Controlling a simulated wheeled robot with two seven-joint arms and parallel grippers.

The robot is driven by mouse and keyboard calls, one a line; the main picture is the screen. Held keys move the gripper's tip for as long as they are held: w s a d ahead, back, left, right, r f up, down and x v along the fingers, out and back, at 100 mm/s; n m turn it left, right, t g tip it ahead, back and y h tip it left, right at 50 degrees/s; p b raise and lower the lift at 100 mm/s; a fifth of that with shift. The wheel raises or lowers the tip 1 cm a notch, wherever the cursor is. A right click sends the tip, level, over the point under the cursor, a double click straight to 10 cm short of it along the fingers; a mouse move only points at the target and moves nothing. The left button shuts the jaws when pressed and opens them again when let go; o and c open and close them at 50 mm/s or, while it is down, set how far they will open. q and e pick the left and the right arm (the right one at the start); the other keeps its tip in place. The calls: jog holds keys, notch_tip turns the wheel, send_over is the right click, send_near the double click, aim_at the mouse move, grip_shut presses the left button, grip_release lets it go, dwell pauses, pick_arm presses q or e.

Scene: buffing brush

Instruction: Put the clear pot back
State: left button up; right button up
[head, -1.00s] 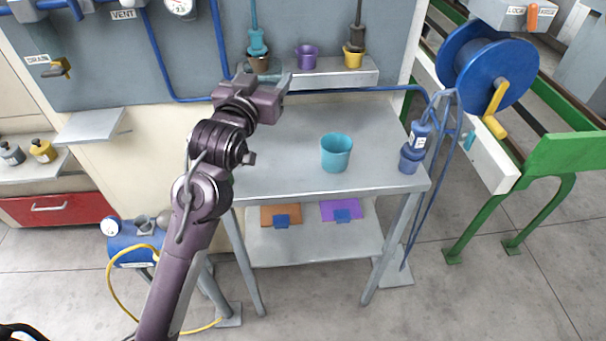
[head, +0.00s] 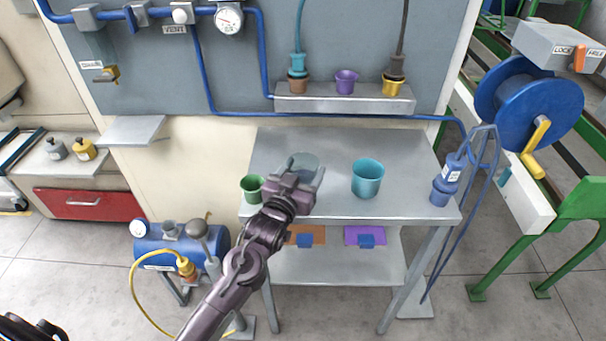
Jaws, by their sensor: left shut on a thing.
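The clear pot (head: 304,160) shows as a see-through grey cup at the tabletop's left half in the head view. Its lower part is hidden by my left gripper (head: 294,177), which is shut on it. I cannot tell whether the pot's base touches the grey table (head: 400,208). A larger teal pot (head: 367,180) stands on the table to the right of the gripper. A green pot (head: 252,186) is at the table's left edge, left of the gripper. My right gripper is not in view.
A wall shelf (head: 335,104) behind holds brown (head: 298,85), purple (head: 346,82) and yellow (head: 392,87) pots. A blue pot (head: 440,196) with a hanging tool is at the table's right edge. Tabletop between the teal and blue pots is clear.

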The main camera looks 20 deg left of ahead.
pick_arm(q)
jog(key=shift+f, duration=0.7)
jog(key=shift+f, duration=0.2)
jog(key=o, duration=1)
jog(key=shift+r, duration=0.1)
